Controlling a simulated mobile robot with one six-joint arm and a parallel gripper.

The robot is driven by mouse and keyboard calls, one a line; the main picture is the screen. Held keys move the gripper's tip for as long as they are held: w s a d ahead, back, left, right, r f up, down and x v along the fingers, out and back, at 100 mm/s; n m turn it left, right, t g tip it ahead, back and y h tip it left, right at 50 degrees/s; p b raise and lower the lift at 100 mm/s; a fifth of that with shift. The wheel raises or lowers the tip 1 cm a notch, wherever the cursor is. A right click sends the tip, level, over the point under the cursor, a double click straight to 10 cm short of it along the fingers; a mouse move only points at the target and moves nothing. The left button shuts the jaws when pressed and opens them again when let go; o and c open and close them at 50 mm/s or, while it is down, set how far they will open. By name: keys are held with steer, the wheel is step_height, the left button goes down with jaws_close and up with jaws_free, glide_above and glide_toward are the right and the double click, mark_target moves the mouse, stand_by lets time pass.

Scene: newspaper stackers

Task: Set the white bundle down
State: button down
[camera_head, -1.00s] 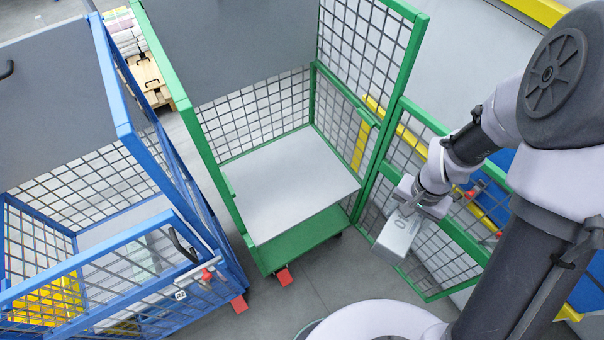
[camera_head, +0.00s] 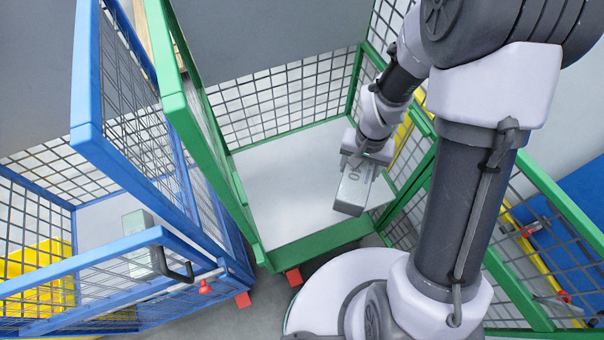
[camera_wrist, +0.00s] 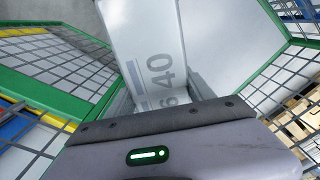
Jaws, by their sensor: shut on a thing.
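My gripper (camera_head: 367,152) is shut on the white bundle (camera_head: 353,190), a pale grey-white block with dark print on it. In the head view it hangs from my gripper over the right front part of the green cart's grey shelf (camera_head: 283,205). Whether it touches the shelf I cannot tell. In the wrist view the bundle (camera_wrist: 150,45) points away from my gripper, with a number ending in 40 and blue marks on its face. The fingers are mostly hidden there.
The green cart's mesh side walls (camera_head: 215,150) stand around the shelf, and its gate (camera_head: 520,250) is swung open at the right. A blue mesh cart (camera_head: 90,262) stands at the left with a pale block (camera_head: 138,240) inside. The shelf's left part is bare.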

step_height(320, 180, down, 7)
steer(key=s+a, duration=0.1)
steer(key=b, duration=0.2)
glide_above(316, 186)
steer(key=shift+m, duration=0.4)
step_height(316, 186, down, 11)
steer(key=shift+f, duration=0.2)
steer(key=shift+f+b, duration=0.95)
steer(key=shift+f, duration=0.6)
steer(key=shift+f, duration=0.1)
steer(key=shift+f, duration=0.15)
steer(key=shift+c, duration=1.8)
jaws_free()
steer(key=shift+r, duration=0.2)
